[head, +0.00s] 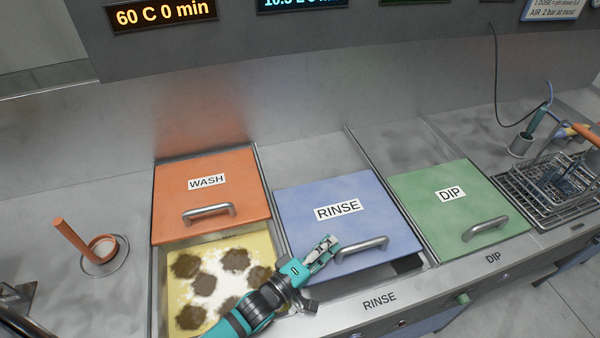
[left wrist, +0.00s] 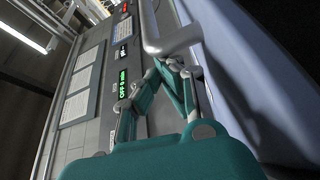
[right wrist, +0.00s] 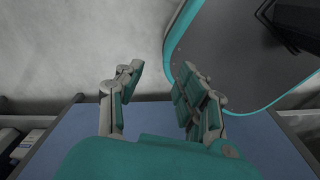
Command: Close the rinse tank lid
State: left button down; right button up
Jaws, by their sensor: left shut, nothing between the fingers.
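The blue RINSE lid (head: 330,192) lies over the middle tank, with a grey bar handle (head: 362,246) near its front edge. A dark gap (head: 408,263) shows at its front right, between lid and counter. My left gripper (head: 330,246) is shut and empty at the left end of that handle. In the left wrist view, the fingertips (left wrist: 176,66) are close to the handle (left wrist: 172,40); I cannot tell whether they touch it. My right gripper (right wrist: 160,80) is open and empty, seen only in the right wrist view, above a grey floor and a blue surface.
The orange WASH lid (head: 208,205) is set back, leaving the front of its tank (head: 207,250) open, with yellow-white contents and several brown patches. The green DIP lid (head: 440,208) lies to the right. A wire rack (head: 560,190) stands at far right, an orange-handled tool (head: 72,238) at left.

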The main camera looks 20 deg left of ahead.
pick_arm(q)
jog(key=s+d, duration=0.1)
jog(key=s, duration=0.1)
jog(key=s+d, duration=0.1)
jog(key=s, duration=0.1)
jog(key=shift+d+p, duration=0.35)
jog(key=shift+d, duration=0.05)
jog(key=shift+s+d+f, duration=0.1)
jog(key=shift+s+f, duration=0.1)
